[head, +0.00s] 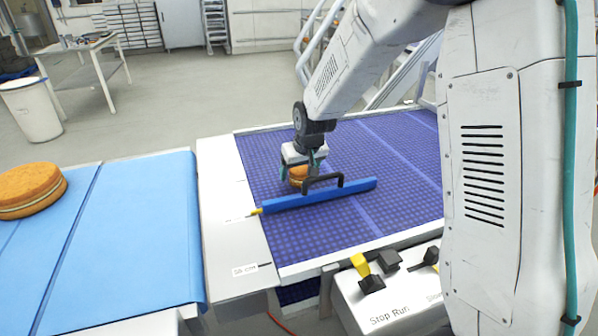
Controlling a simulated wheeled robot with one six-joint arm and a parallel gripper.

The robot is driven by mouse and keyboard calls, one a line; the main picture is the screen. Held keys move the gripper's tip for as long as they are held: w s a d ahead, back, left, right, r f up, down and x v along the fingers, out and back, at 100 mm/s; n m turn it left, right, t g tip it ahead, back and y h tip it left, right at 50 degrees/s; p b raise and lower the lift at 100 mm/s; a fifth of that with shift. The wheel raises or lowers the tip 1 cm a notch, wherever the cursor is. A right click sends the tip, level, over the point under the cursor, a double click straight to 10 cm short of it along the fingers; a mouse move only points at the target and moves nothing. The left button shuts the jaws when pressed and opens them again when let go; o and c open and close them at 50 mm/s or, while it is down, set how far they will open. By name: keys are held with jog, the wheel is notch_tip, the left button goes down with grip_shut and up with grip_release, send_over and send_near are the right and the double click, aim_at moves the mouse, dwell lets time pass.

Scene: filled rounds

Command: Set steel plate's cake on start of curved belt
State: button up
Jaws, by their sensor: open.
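A small round golden-brown cake (297,175) sits on the dark blue checked belt (400,150). My gripper (301,168) is over this cake with its fingers apart. The fingers and the black handle hide part of the cake, and I cannot tell whether the fingers touch it. A larger brown cake (30,190) lies on the light blue belt (140,225) at the left, cut off by the picture's edge. I see no steel plate, and I cannot tell a curve in either belt.
A control box (385,300) marked Stop Run stands at the belt's front edge. A white bin (32,110) and a table (85,62) stand far left.

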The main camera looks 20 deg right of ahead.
jog(key=v, duration=1.1)
jog(key=shift+s+r, duration=0.15)
jog(key=shift+r, duration=0.25)
jog(key=s+d+r+g, duration=0.1)
jog(key=s+r, duration=0.1)
jog(key=s, duration=1.5)
jog(key=s+d+r+m+g, duration=0.1)
jog(key=s+r+g, duration=0.1)
jog(key=s, duration=1.5)
jog(key=shift+d+r, duration=0.3)
jog(key=shift+r, duration=0.5)
jog(key=shift+w, duration=0.1)
